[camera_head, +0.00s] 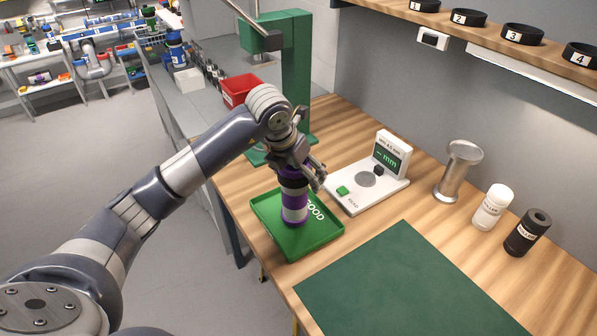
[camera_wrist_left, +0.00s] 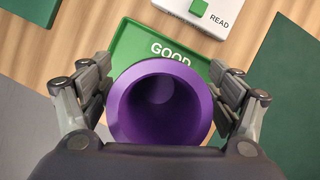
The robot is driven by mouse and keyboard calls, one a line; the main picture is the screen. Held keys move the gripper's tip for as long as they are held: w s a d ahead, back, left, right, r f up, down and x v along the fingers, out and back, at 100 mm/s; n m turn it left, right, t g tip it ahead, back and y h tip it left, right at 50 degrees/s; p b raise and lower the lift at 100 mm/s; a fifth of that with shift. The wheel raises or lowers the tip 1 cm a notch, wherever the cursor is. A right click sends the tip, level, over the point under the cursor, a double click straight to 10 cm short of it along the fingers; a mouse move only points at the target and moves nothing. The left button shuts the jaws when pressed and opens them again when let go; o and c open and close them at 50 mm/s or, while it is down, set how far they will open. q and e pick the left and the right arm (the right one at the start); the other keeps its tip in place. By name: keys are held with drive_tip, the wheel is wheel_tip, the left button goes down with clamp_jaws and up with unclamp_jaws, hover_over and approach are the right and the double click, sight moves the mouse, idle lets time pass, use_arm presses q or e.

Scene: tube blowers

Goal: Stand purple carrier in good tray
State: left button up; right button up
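The purple carrier (camera_head: 294,205), a purple cylinder with a pale band and a dark upper part, stands upright in the green tray marked GOOD (camera_head: 318,238). In the left wrist view I look down into the carrier's round open mouth (camera_wrist_left: 160,105), with the GOOD tray (camera_wrist_left: 125,50) below it. My left gripper (camera_head: 304,178) is at the carrier's top, its fingers (camera_wrist_left: 163,92) on either side of the rim. The fingers look spread, with a narrow gap at the right one; the gripper looks open. My right gripper is not in view.
A white gauge with a READ button (camera_head: 368,184) stands just beyond the tray. A green mat (camera_head: 405,285) lies to the right. A metal funnel-topped cylinder (camera_head: 457,172), a white bottle (camera_head: 491,207) and a black bottle (camera_head: 527,232) stand by the wall. A green press (camera_head: 297,70) rises behind.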

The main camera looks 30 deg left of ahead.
use_arm(q)
drive_tip(key=b+v, duration=0.2)
drive_tip(key=v, duration=1)
drive_tip(key=shift+r, duration=0.2)
